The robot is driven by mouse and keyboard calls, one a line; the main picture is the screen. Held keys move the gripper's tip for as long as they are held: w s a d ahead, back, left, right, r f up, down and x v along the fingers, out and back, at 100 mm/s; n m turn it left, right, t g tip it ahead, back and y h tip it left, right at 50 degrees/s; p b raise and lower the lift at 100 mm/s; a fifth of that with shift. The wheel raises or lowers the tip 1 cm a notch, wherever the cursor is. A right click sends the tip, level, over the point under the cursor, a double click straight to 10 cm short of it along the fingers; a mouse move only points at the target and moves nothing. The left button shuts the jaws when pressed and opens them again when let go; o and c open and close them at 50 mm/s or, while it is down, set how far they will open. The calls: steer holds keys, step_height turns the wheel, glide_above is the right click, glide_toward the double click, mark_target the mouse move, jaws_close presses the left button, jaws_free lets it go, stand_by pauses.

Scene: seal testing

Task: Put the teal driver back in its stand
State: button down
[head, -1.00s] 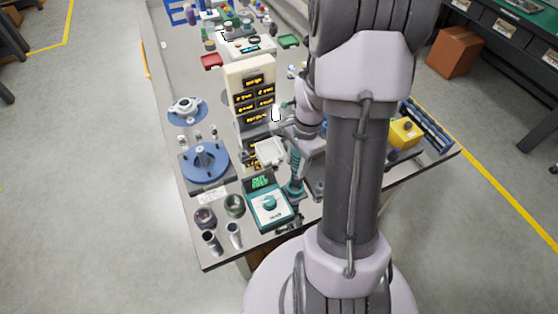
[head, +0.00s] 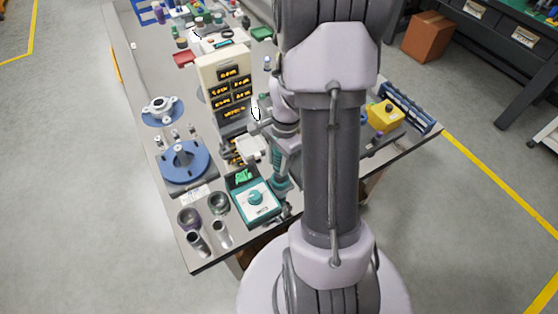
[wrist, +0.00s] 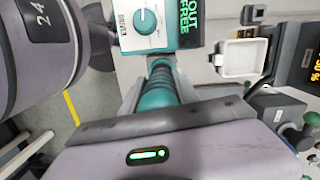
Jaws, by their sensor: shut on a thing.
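The teal driver (head: 278,167) is held upright or nearly so, just right of the teal-trimmed dial box in the head view. It also shows in the wrist view (wrist: 158,92), where its ribbed teal grip lies in front of my gripper's dark front edge. My gripper (head: 279,150) is shut on the driver. A teal ringed part shows at the driver's lower end in the head view. I cannot tell whether it belongs to the driver or to a stand, or whether the two touch.
The dial box (head: 256,200) stands close left of the driver. A white tray (head: 251,147) and a cream display tower (head: 225,90) are behind it. A blue round fixture (head: 185,163) is farther left. A yellow box (head: 383,115) is at right. The table's front edge is near.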

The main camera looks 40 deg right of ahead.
steer(key=shift+f, duration=0.1)
steer(key=shift+f+b, duration=0.5)
steer(key=shift+b, duration=0.05)
steer(key=shift+f+b, duration=0.65)
steer(key=shift+f, duration=0.15)
stand_by(1.1)
steer(key=c, duration=0.8)
jaws_free()
steer(key=shift+c, duration=0.2)
step_height(320, 180, up, 9)
steer(key=p, duration=0.7)
steer(key=shift+r+p, duration=0.2)
steer(key=shift+p, duration=0.2)
steer(key=shift+f, duration=0.15)
